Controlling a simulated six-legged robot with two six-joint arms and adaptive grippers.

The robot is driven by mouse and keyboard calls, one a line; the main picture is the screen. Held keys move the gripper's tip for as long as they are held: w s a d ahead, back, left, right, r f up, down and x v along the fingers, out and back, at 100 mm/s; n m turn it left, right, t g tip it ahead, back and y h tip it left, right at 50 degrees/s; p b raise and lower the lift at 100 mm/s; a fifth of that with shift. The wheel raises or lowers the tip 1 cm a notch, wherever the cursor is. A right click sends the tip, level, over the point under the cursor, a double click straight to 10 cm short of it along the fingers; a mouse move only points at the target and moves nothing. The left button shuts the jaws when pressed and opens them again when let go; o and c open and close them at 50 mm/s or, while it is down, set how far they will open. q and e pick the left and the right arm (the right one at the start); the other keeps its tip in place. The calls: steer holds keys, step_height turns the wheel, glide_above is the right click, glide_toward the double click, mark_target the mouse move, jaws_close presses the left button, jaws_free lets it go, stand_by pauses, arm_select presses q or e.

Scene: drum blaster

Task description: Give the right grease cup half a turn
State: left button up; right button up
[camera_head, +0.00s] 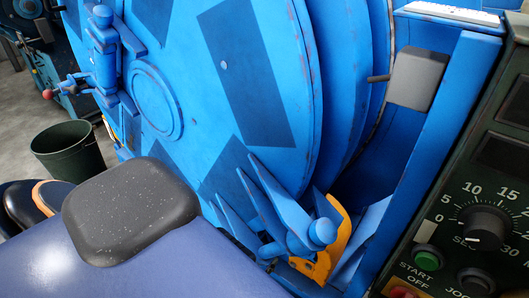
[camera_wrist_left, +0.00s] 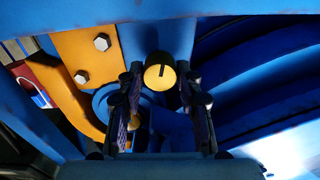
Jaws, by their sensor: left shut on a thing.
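The grease cup (camera_wrist_left: 160,73) shows in the left wrist view as a small round yellow-brass cap with a dark mark on its face. My left gripper (camera_wrist_left: 159,92) has a dark finger on each side of it and is shut on it. The cup sits in front of blue machine parts, beside an orange bracket (camera_wrist_left: 78,75) with two bolts. In the head view I cannot make out the cup or my left gripper. The orange bracket shows there at the lower right (camera_head: 342,240). My right gripper is in neither view.
The large blue drum door (camera_head: 220,60) fills the middle of the head view. A blue hinge with a round knob (camera_head: 322,231) stands beside the bracket. A control panel (camera_head: 465,220) is close on the right. A dark bin (camera_head: 68,153) stands on the floor at left.

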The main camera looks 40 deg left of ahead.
arm_select(q)
steer(key=o, duration=1.1)
steer(key=shift+o, duration=0.2)
steer(key=s, duration=0.7)
steer(key=shift+s+d, duration=0.25)
steer(key=shift+d, duration=0.15)
